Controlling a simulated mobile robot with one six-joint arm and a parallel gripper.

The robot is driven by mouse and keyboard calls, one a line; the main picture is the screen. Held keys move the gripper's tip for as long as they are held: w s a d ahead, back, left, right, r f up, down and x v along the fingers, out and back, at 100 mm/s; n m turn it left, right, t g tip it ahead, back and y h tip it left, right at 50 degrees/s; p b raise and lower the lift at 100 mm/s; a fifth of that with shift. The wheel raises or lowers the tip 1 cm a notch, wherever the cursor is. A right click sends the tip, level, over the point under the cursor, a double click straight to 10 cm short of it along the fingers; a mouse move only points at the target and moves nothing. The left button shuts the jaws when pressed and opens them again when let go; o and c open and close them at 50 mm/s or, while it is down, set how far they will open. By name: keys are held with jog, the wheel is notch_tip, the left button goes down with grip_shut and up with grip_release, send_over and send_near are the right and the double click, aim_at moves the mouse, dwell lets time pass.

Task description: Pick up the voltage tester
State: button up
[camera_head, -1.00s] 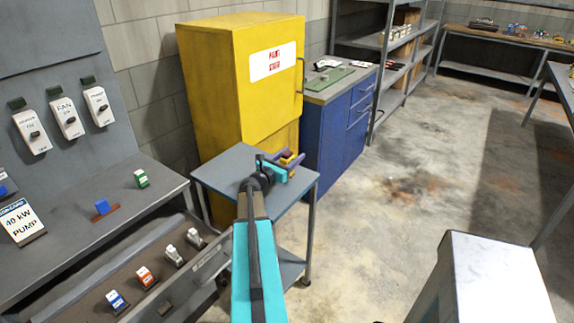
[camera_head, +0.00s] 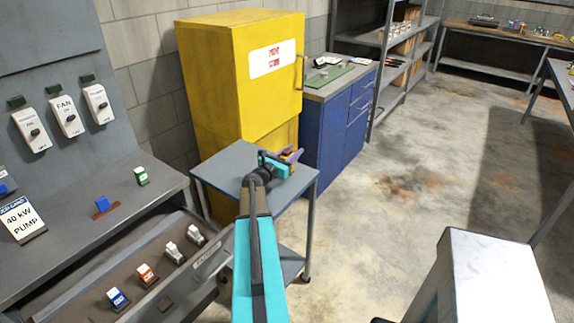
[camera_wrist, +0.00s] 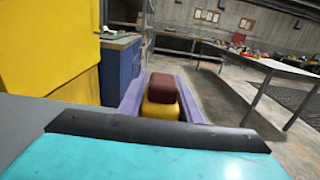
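The voltage tester is a small yellow body with a dark red-brown end. It fills the space between the two purple fingers of my gripper (camera_wrist: 160,98) in the wrist view, with its yellow part (camera_wrist: 160,111) nearer the camera. My gripper (camera_head: 290,156) is shut on it. In the head view the gripper is over the right part of the grey trolley top (camera_head: 225,165), and only a little of the tester shows between the fingers. It appears held above the top, but the exact gap cannot be told.
A yellow cabinet (camera_head: 215,80) stands behind the trolley, with a blue drawer unit (camera_head: 335,130) to its right. An open drawer (camera_head: 195,285) with several small switches is at left, below the panel bench. A pale-topped block (camera_head: 495,265) stands front right. The floor beyond is clear.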

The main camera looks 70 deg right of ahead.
jog(key=shift+c, duration=1.4)
jog(key=shift+r, duration=0.2)
jog(key=s+a+r+b, duration=0.1)
jog(key=s+a+r, duration=0.1)
jog(key=a, duration=0.4)
jog(key=s+a+r+b, duration=0.2)
jog(key=s+a, duration=0.1)
jog(key=a, duration=0.3)
jog(key=shift+a+r, duration=0.25)
jog(key=shift+r, duration=0.15)
jog(key=p, duration=0.3)
jog(key=shift+s+a, duration=0.1)
jog(key=shift+a, duration=0.1)
jog(key=p, duration=0.3)
jog(key=a+p, duration=0.1)
jog(key=p, duration=0.3)
jog(key=shift+s+a+r, duration=0.1)
jog(key=shift+s+a, duration=0.05)
jog(key=shift+s, duration=0.1)
jog(key=shift+s+a+p, duration=0.1)
jog(key=shift+a+p, duration=0.25)
jog(key=shift+p, duration=0.8)
jog(key=shift+f, duration=0.2)
